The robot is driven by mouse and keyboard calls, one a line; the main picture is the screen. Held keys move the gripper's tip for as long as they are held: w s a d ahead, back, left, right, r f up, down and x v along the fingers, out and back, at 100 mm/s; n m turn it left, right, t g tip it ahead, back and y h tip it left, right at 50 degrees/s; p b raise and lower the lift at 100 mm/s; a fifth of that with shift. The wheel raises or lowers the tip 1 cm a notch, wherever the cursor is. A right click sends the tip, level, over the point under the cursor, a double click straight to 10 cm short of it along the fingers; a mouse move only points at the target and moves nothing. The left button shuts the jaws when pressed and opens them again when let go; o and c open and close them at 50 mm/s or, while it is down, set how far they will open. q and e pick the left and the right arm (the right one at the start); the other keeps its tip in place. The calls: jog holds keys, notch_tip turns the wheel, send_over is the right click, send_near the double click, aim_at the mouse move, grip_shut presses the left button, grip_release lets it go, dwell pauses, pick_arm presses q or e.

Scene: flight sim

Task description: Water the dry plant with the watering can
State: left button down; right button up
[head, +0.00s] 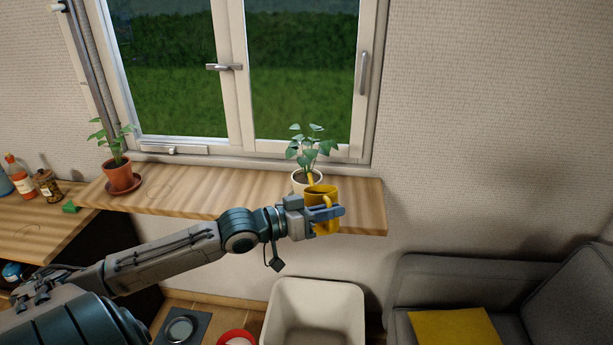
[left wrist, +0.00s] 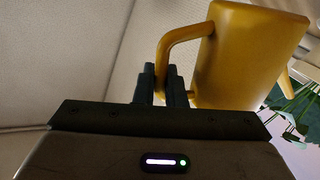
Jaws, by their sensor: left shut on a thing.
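The yellow watering can (head: 320,193) is in front of a plant in a white pot (head: 300,180) at the right part of the window shelf. My left gripper (head: 332,213) is shut on the can's handle. In the left wrist view the can (left wrist: 248,55) looks tilted, with its handle between my fingers (left wrist: 160,85). Its spout points toward the green leaves (left wrist: 298,108). Another plant in a terracotta pot (head: 119,175) stands on a saucer at the shelf's left end. Both plants look green; I cannot tell which is dry. My right gripper is out of view.
The wooden shelf (head: 190,197) is bare between the two pots. A white bin (head: 315,312) stands below. A grey sofa (head: 465,275) with a yellow cushion (head: 455,328) is at the right. Bottles and a jar (head: 48,185) stand on a counter at the left.

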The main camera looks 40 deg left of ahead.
pick_arm(q)
jog(key=shift+w+a+r, duration=0.1)
jog(key=shift+r, duration=0.1)
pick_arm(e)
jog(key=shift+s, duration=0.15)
pick_arm(q)
jog(key=shift+w+a+r, duration=0.1)
jog(key=shift+r, duration=0.1)
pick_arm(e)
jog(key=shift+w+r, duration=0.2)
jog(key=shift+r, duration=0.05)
pick_arm(q)
jog(key=shift+r+n, duration=0.1)
jog(key=shift+n, duration=0.2)
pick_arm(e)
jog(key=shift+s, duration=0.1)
